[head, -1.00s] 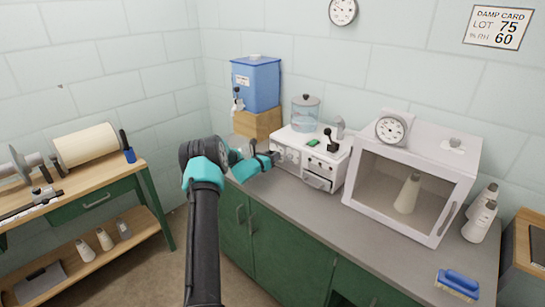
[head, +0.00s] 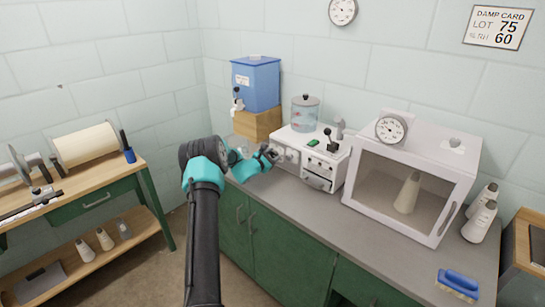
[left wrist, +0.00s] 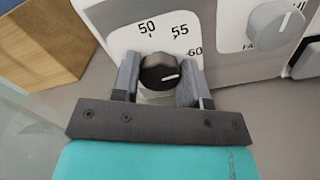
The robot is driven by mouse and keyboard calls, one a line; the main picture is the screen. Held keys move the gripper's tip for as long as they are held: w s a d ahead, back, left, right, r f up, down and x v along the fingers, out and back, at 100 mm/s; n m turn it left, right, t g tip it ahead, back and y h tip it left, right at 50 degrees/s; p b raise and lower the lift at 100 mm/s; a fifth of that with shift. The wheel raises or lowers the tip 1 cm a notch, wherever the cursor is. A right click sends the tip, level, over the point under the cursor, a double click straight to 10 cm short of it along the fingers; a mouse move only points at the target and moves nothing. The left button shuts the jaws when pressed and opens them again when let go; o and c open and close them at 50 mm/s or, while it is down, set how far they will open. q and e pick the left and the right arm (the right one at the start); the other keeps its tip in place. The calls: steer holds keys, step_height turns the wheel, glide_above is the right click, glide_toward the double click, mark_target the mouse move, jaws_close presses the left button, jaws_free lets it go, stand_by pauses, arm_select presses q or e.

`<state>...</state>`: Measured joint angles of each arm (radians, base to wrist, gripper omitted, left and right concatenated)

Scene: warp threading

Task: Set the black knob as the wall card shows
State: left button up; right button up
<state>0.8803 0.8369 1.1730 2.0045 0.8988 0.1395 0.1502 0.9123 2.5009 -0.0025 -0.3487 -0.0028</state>
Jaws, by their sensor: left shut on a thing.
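The black knob (left wrist: 158,72) is on the white machine (head: 314,160); the left wrist view shows its white pointer line aimed right and slightly up. Around it, the dial (left wrist: 128,40) reads 50, 55 and 60, with 60 at the upper right of the knob. My left gripper (head: 272,155) is shut on the knob, one finger on each side in the left wrist view (left wrist: 158,82). In the head view it hides the knob. The wall card (head: 497,27) reads "DAMP CARD", LOT 75, % RH 60. My right gripper is out of view.
A grey knob (left wrist: 276,25) sits right of the black one. A clear jar (head: 305,114) stands on the machine. A blue tank (head: 256,84) on a wooden block (head: 258,124) is to the left, a white glass-fronted cabinet (head: 447,190) to the right. The counter front (head: 325,210) is clear.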

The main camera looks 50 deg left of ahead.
arm_select(q)
steer(key=shift+m, duration=0.5)
steer(key=o, duration=0.9)
steer(key=s, duration=0.5)
steer(key=s+d, duration=0.1)
steer(key=s, duration=1.1)
steer(key=shift+s+d, duration=0.2)
steer(key=shift+d, duration=0.15)
steer(key=shift+d, duration=0.1)
